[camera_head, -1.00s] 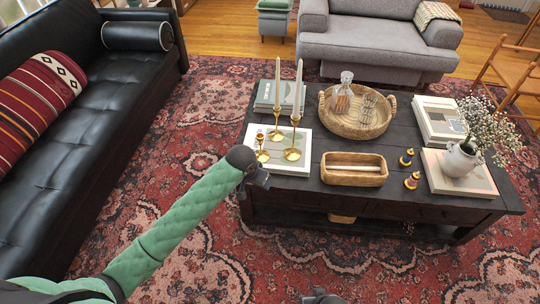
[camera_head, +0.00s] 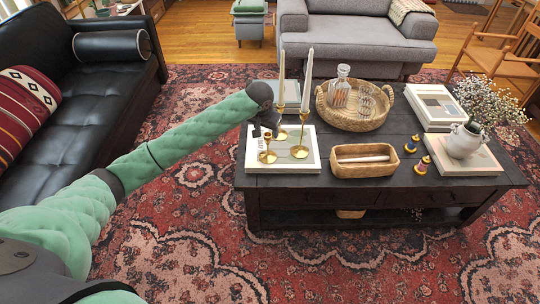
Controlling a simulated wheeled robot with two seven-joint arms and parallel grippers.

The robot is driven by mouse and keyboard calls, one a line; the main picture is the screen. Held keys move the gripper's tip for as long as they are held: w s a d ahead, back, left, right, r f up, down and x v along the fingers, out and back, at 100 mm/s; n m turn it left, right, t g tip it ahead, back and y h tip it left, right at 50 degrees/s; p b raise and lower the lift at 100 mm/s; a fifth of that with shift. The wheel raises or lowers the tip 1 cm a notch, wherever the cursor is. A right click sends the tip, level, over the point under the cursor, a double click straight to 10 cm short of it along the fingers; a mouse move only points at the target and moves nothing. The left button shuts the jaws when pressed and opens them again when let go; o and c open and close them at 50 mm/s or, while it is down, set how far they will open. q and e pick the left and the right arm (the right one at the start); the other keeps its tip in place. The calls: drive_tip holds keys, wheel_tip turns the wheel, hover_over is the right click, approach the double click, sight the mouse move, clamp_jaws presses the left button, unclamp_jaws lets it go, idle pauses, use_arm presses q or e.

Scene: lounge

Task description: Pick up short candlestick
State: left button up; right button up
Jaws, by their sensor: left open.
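The short brass candlestick (camera_head: 268,156) stands upright on a pale book (camera_head: 311,162) at the left end of the dark coffee table. It holds no candle. My left gripper (camera_head: 267,131) points down over its top and is open. The fingers overlap the candlestick's upper part in the picture, so I cannot tell whether they touch it. Two taller brass candlesticks with candles stand close behind: one at the right (camera_head: 300,136) in clear view, and one (camera_head: 281,118) partly hidden by my gripper. My right gripper is not in view.
A wooden box (camera_head: 364,171) lies right of the book, and a round woven tray (camera_head: 352,122) with a decanter (camera_head: 341,88) is behind it. Small ornaments (camera_head: 421,167) and a flower vase (camera_head: 463,141) stand farther right. The tall candles crowd my left gripper.

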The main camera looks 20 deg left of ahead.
sight(267, 140)
use_arm(q)
drive_tip(key=shift+s+d+f+n+g, duration=0.15)
drive_tip(key=shift+f+n+g, duration=0.2)
drive_tip(key=shift+f, duration=0.35)
drive_tip(key=shift+x, duration=3.75)
drive_tip(key=shift+s, duration=0.2)
drive_tip(key=shift+c, duration=0.4)
clamp_jaws()
